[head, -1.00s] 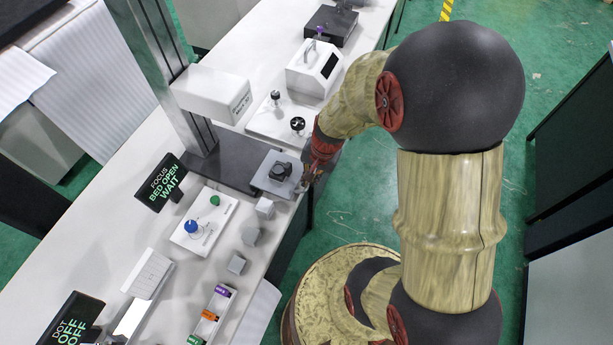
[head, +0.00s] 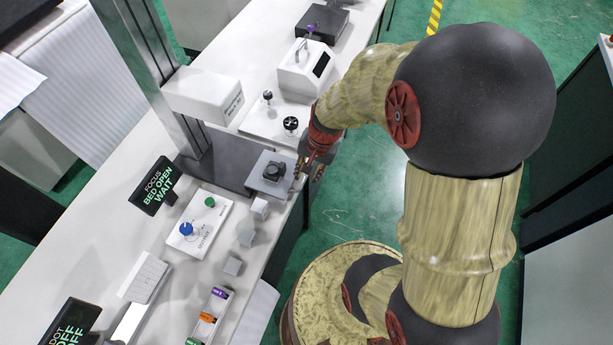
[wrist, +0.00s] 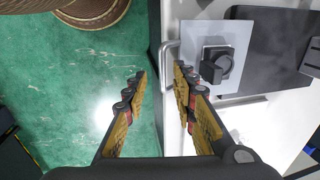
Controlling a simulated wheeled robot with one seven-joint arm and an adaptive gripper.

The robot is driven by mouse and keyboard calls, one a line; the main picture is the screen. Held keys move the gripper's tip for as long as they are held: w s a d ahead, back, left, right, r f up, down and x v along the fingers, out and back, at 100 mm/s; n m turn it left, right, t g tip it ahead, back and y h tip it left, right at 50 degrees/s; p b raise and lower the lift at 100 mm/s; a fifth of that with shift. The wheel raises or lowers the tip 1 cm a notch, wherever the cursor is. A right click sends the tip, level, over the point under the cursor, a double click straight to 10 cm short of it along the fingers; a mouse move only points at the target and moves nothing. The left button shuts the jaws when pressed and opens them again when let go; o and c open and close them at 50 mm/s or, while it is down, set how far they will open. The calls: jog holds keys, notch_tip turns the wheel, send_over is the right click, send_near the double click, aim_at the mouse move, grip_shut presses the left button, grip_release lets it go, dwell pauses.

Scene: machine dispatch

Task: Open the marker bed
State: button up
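The marker bed is a light grey plate (head: 262,181) with a black clamp-like fixture (head: 273,171), in front of the column machine. In the wrist view the plate (wrist: 236,32) and fixture (wrist: 216,66) are at upper right. A pale bar handle (wrist: 166,68) sits at the plate's front edge. My gripper (head: 309,164) is just off that edge. In the wrist view my gripper (wrist: 160,74) is open and empty, one finger over the floor side and the other by the handle and plate. Whether a finger touches the handle cannot be told.
A display (head: 157,185) reads "FOCUS BED OPEN WAIT". Small grey blocks (head: 246,237) and a white knob panel (head: 200,224) lie nearer on the bench. A white unit with a black knob (head: 291,124) stands beyond the bed. The green floor (head: 345,215) beside the bench is clear.

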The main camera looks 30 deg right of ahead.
notch_tip(320, 180, up, 8)
jog(key=s+d, duration=0.1)
jog(key=shift+s, duration=0.15)
dwell(0.5)
jog(key=s+a+r+n+t, duration=0.1)
jog(key=s+a+r+n, duration=0.1)
jog(key=r, duration=0.4)
jog(key=s+a+r+n+t, duration=0.1)
jog(key=s+a+r+n, duration=0.2)
jog(key=a+r+n, duration=0.1)
jog(key=s+a+r+n+t+h, duration=0.1)
jog(key=s+a+r+n+t, duration=0.1)
jog(key=r, duration=0.6)
jog(key=s+a+n, duration=0.1)
jog(key=n, duration=0.1)
jog(key=shift+a+n, duration=0.15)
jog(key=shift+n, duration=0.15)
